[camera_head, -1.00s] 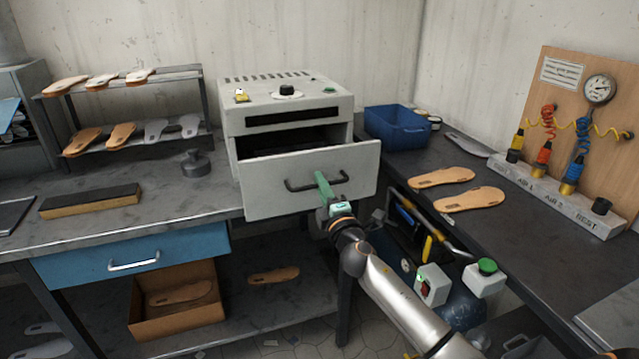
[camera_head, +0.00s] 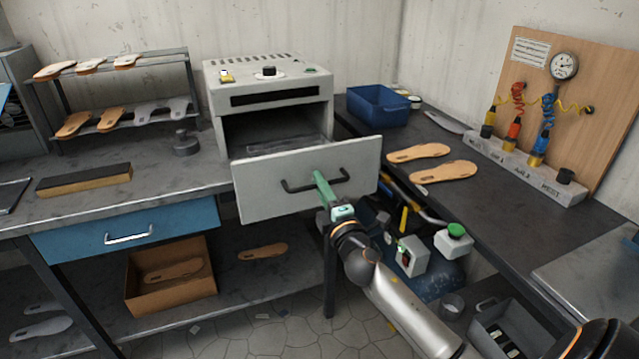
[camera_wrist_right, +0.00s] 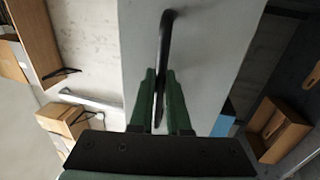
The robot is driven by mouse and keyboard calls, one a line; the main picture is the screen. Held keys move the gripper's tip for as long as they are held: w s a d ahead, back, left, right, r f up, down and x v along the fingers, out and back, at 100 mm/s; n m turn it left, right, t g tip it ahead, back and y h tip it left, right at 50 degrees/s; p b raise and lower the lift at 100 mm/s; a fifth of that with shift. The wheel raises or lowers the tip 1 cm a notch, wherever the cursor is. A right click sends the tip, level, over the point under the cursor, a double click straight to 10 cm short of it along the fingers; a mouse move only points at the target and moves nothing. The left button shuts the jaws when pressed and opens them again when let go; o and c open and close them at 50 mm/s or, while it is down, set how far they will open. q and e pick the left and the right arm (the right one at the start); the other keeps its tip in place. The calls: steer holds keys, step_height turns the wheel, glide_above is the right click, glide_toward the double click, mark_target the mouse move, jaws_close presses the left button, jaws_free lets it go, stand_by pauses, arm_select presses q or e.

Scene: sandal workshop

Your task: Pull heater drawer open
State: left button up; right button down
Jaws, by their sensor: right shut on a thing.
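The heater (camera_head: 268,95) is a pale grey box on the bench, with a dark knob and vents on top. Its drawer (camera_head: 255,195) is pulled well out, with a dark interior showing behind the front panel. The drawer handle (camera_head: 300,189) is a black bar on that panel. My right gripper (camera_head: 322,182), with green fingers, is shut on the handle. In the right wrist view the black handle (camera_wrist_right: 166,40) runs between the two green fingers (camera_wrist_right: 161,105). My left gripper is in neither view.
A blue bin (camera_head: 378,108) and orange soles (camera_head: 443,171) lie on the right bench. A blue bench drawer (camera_head: 125,232) is below left. A green-topped box (camera_head: 453,240) and grey bin (camera_head: 505,330) are near my right arm. Floor shows below the heater drawer.

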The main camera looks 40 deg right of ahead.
steer(key=c, duration=0.9)
jaws_free()
arm_select(q)
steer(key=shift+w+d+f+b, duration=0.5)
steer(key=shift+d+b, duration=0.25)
steer(key=shift+b, duration=0.4)
arm_select(e)
steer(key=v, duration=1.2)
steer(key=shift+s, duration=0.2)
